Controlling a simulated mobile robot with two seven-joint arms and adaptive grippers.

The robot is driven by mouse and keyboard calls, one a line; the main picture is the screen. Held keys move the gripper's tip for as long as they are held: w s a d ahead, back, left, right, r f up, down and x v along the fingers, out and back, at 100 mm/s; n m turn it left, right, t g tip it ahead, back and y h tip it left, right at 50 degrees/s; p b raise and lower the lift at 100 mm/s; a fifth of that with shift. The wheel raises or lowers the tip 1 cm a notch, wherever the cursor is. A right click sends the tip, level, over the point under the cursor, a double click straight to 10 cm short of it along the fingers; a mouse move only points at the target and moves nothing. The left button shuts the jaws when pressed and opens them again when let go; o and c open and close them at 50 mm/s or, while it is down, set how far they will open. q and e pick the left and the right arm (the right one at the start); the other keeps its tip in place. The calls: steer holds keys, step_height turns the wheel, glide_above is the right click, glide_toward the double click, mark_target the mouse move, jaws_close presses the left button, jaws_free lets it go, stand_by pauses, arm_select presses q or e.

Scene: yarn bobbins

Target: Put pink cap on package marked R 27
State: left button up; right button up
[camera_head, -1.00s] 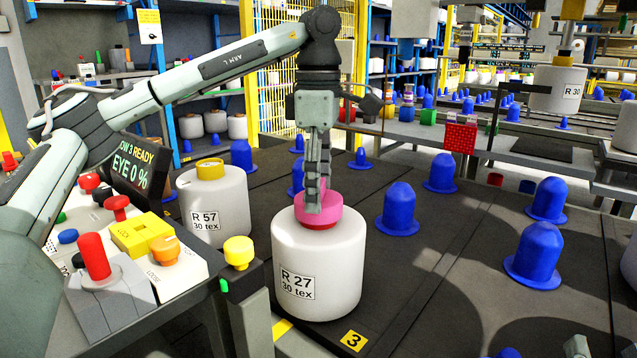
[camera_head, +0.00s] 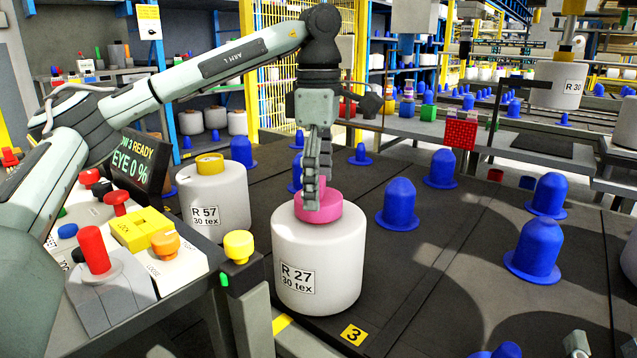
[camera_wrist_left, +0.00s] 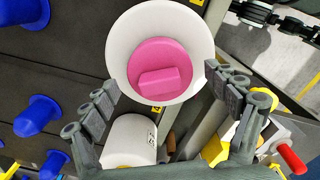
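The pink cap (camera_head: 316,207) sits flat on top of the white package marked R 27 (camera_head: 317,258), which stands upright at position 3. In the left wrist view the cap (camera_wrist_left: 160,68) with its raised bar lies on the round package top (camera_wrist_left: 125,32). My left gripper (camera_head: 314,205), on the arm coming in from the left, points straight down at the cap.
Package R 57 (camera_head: 213,205) with a yellow cap stands behind to the left. A control panel with a red knob (camera_head: 95,250) and yellow buttons is at left. Several blue pegs (camera_head: 399,205) stand on the dark surface at right. A red crate (camera_head: 460,134) is farther back.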

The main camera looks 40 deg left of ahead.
arm_select(q)
steer(key=shift+r, duration=0.1)
step_height(320, 180, up, 12)
stand_by(0.7)
stand_by(0.4)
